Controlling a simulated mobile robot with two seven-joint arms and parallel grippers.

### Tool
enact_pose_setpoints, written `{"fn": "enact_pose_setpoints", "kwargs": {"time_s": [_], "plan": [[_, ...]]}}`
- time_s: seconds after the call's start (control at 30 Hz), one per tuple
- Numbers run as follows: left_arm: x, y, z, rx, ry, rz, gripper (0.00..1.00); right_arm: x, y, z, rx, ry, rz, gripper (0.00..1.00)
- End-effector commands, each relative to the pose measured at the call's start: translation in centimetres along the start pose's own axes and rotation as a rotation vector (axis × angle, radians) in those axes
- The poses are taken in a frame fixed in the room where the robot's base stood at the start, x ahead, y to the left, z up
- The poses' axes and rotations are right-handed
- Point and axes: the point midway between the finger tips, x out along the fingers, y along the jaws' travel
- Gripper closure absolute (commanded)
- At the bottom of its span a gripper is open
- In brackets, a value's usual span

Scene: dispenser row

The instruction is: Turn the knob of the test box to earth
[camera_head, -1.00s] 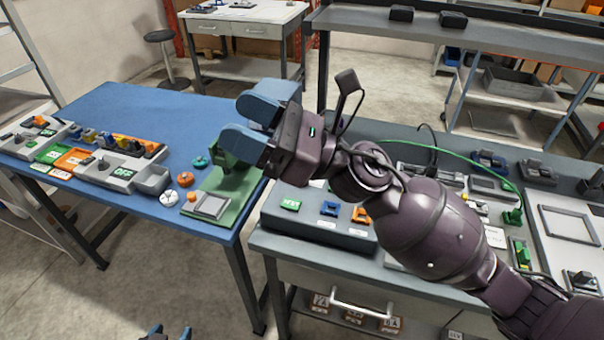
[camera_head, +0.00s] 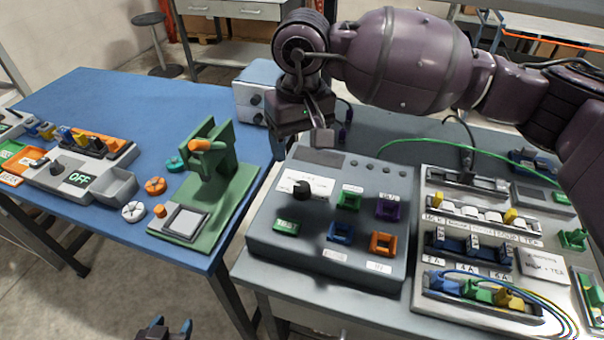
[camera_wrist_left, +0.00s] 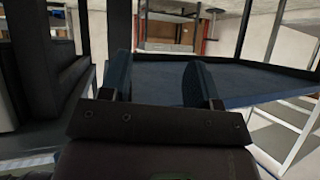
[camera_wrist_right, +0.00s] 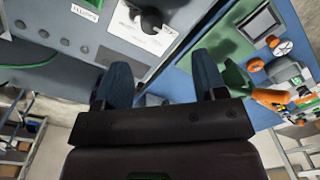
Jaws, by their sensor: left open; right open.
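The test box (camera_head: 262,229) is a grey sloped panel on the right-hand bench. Its black knob (camera_head: 302,188) sits on a white label plate at the upper left; the lettering around it is too small to read. In the right wrist view the knob (camera_wrist_right: 150,20) shows beyond the fingertips. My right gripper (camera_wrist_right: 163,72) is open and empty, apart from the knob. In the head view its hand is over the box's back left corner, fingers mostly hidden. My left gripper (camera_head: 170,329) is open and empty, low at the bottom edge; the left wrist view shows its spread fingers (camera_wrist_left: 158,75).
Coloured sockets and a green TEST tag (camera_head: 286,227) share the panel with the knob. A green press-like stand (camera_head: 222,188) is on the blue table to the left. A panel with fuses and wires (camera_head: 480,215) lies to the right, with a green cable behind.

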Motion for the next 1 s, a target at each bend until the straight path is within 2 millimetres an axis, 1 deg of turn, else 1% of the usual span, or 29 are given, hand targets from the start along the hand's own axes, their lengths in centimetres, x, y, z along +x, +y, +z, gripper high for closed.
{"fn": "enact_pose_setpoints", "kwargs": {"time_s": [0.03,0.23,0.33,0.5,0.7,0.83,1.0], "plan": [[0.4,0.1,0.7,0.0,-0.005,0.001,0.44,0.9,0.4,-0.2,-0.007,-0.006,0.016,0.35],[-0.2,0.1,1.4,-0.002,-0.017,-0.001,0.44,1.4,0.9,-0.4,-0.016,-0.007,0.044,0.35],[-0.5,0.0,1.6,-0.003,-0.022,-0.003,0.44,2.3,0.9,-0.3,-0.015,-0.008,0.041,0.35],[-0.8,0.0,1.9,-0.004,-0.028,-0.004,0.44,5.0,1.0,-0.2,-0.015,-0.01,0.041,0.35],[-0.6,0.0,1.9,-0.003,-0.027,-0.003,0.44,8.4,1.1,-0.2,-0.014,-0.01,0.04,0.35],[-0.4,0.0,1.8,-0.003,-0.026,-0.003,0.44,10.1,1.2,-0.2,-0.014,-0.008,0.039,0.35],[-0.3,0.0,1.7,-0.002,-0.023,-0.002,0.44,11.4,1.2,-0.2,-0.015,-0.007,0.04,0.35]]}}
